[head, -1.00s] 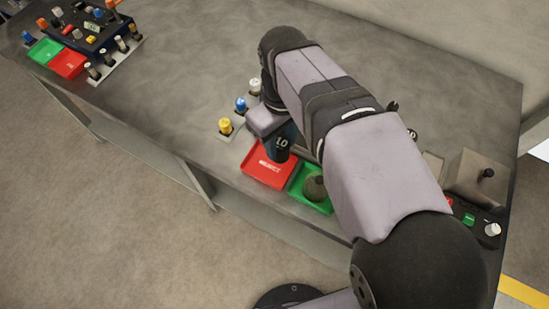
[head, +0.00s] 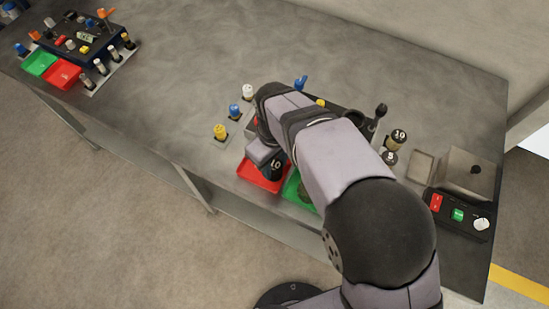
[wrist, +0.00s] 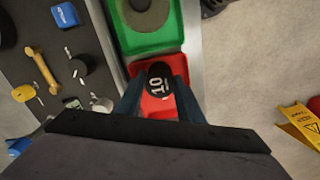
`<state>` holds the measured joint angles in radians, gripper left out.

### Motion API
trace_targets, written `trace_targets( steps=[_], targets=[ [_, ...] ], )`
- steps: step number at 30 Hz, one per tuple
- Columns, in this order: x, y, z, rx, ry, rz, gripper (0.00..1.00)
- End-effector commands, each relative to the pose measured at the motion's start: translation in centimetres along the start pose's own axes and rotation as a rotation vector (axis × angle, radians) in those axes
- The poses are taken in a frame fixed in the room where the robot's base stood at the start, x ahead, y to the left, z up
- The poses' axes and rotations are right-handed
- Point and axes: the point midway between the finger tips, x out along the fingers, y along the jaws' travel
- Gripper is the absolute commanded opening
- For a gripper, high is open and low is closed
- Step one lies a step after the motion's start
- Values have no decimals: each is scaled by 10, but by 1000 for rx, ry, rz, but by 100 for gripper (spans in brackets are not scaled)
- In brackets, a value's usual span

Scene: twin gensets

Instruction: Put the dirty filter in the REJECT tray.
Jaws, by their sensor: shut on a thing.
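My gripper (wrist: 158,88) is shut on a dark filter (wrist: 158,72) whose black round top is marked 10. In the head view the held filter (head: 276,166) is upright over the red REJECT tray (head: 250,173), and my arm partly covers it. In the wrist view the red tray (wrist: 158,110) lies below the filter and between the fingers. I cannot tell whether the filter's base touches the tray floor.
A green tray (head: 291,190) adjoins the red one and holds a grey-olive round thing (wrist: 146,14). White, blue and yellow-topped pieces (head: 220,132) stand to the left. Black-topped filters (head: 399,136) and a switch box (head: 458,213) are at right. Open bench lies behind.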

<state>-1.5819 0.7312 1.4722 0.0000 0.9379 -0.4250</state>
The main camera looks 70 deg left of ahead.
Motion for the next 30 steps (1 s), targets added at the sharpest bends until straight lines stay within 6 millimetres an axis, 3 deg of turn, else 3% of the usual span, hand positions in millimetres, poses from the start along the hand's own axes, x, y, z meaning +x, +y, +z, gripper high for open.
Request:
trace_targets(
  steps=[11,12,14,23,30],
  targets=[
    [4,0,0,0,0,0,8],
    [4,0,0,0,0,0,39],
    [3,0,0,0,0,0,53],
    [3,0,0,0,0,0,53],
    [-11,0,-1,0,3,1,53]
  ],
)
